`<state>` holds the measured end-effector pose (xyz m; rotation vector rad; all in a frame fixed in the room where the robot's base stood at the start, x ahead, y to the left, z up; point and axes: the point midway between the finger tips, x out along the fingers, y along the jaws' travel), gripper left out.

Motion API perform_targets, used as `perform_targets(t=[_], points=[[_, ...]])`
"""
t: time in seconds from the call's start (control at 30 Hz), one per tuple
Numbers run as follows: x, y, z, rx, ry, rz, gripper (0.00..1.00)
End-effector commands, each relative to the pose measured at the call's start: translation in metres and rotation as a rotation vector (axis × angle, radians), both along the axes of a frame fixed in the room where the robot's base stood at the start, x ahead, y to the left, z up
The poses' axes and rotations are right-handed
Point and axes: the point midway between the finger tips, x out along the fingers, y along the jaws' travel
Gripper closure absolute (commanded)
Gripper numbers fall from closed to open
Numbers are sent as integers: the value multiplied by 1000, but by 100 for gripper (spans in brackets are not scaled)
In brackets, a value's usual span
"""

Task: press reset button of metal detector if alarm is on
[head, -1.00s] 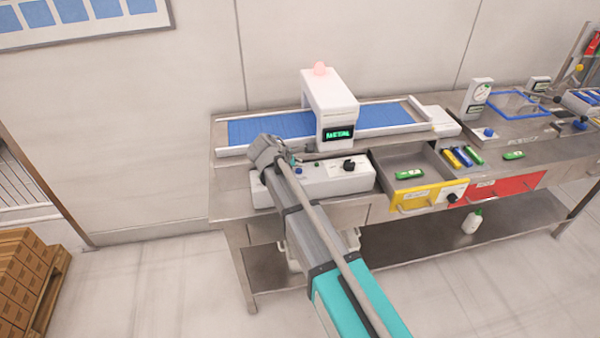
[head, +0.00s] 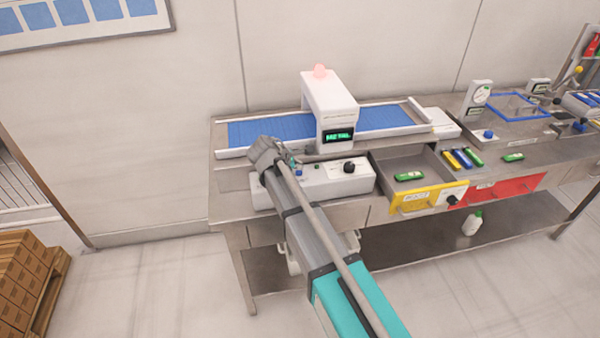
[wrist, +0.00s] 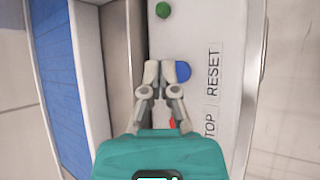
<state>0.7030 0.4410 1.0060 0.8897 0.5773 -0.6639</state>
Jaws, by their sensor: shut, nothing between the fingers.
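The metal detector (head: 330,100) is a white arch over a blue conveyor. Its display (head: 338,135) shows green letters reading METAL, and the lamp (head: 319,71) on top looks pinkish-red. In front is a white control box (head: 330,178). In the wrist view, the blue button (wrist: 184,71) sits beside the RESET label (wrist: 213,70). My gripper (wrist: 160,70) is shut and empty, its tips over or against the blue button's left edge; I cannot tell whether they touch it. A red button (wrist: 172,122) is partly hidden by the fingers. In the head view my gripper (head: 291,160) is at the box's left end.
A green button (wrist: 163,10) and a black knob (head: 349,167) are also on the box. To the right, an open yellow-fronted drawer (head: 428,197) holds a green item (head: 408,177). The blue conveyor belt (wrist: 60,80) runs alongside the box.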

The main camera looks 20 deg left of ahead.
Motion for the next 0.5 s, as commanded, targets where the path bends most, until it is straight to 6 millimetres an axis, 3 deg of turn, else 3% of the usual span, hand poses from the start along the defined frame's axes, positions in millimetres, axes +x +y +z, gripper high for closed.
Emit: perform_targets(t=[0.5], points=[[-1,0,-5,0,0,0,100]])
